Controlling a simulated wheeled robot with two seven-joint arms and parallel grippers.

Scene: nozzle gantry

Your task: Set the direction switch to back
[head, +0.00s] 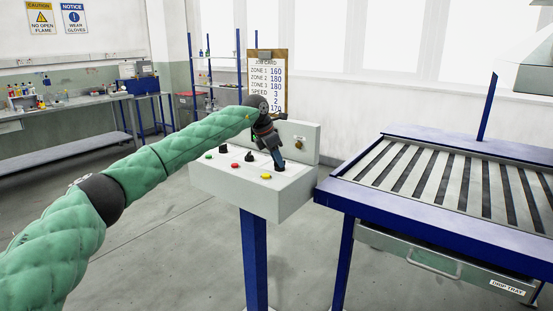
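A grey control box (253,200) stands on a blue post. Its top carries black knobs, one at the left (223,149) and one in the middle (249,156), and several coloured buttons. My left gripper (279,166) points down over the right part of the panel, by the spot where a further control may be. The gripper and wrist hide what is beneath them. I cannot tell which control is the direction switch or how it is set. I cannot tell whether the fingers are open or touch anything. My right gripper is out of view.
A job card (267,78) on a clipboard stands behind the box. A brass-coloured fitting (299,143) sits on the box's raised back. A blue slatted table (345,203) is close at the right. The floor at the left front is clear.

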